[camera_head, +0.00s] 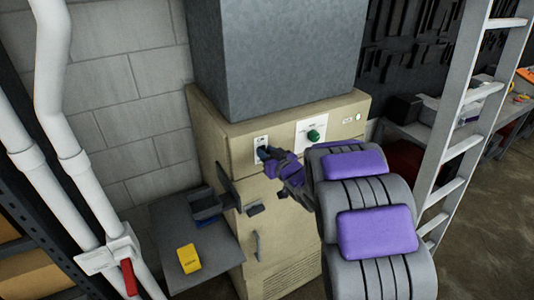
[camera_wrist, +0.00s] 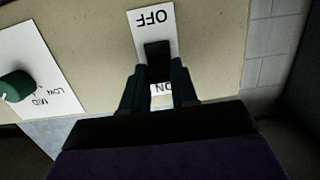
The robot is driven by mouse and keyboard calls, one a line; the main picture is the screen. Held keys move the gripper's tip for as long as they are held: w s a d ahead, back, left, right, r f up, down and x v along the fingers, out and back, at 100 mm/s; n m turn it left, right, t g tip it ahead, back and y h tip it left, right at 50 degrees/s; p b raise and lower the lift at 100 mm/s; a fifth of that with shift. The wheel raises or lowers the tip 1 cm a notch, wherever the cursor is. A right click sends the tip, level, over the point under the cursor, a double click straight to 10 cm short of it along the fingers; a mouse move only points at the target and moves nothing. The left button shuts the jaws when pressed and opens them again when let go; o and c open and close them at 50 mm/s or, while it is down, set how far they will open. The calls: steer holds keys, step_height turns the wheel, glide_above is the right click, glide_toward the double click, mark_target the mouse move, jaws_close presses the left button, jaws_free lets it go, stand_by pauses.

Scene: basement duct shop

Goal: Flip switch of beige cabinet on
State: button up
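The beige cabinet (camera_head: 225,145) stands against the block wall. Its white switch plate (camera_head: 261,140) is at the upper left of its front. In the wrist view the plate (camera_wrist: 147,20) appears upside down, with OFF at the top and ON partly covered lower down. The black switch (camera_wrist: 157,60) sticks out between these labels; its exact position is unclear. My gripper (camera_head: 262,152) is at the plate. In the wrist view the two fingers of my gripper (camera_wrist: 158,72) stand apart, one on each side of the switch. I cannot tell whether they press on it.
A green knob (camera_head: 314,135) on a white plate sits right of the switch. A grey duct (camera_head: 280,60) rises above the cabinet. A small table (camera_head: 215,250) with a yellow box (camera_head: 189,259) stands lower left. White pipes (camera_head: 70,170) are left; a ladder (camera_head: 465,125) is right.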

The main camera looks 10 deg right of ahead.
steer(key=o, duration=0.5)
steer(key=shift+c, duration=0.2)
steer(key=b+v, duration=0.8)
steer(key=v, duration=0.9)
steer(key=shift+s+d+f, duration=0.1)
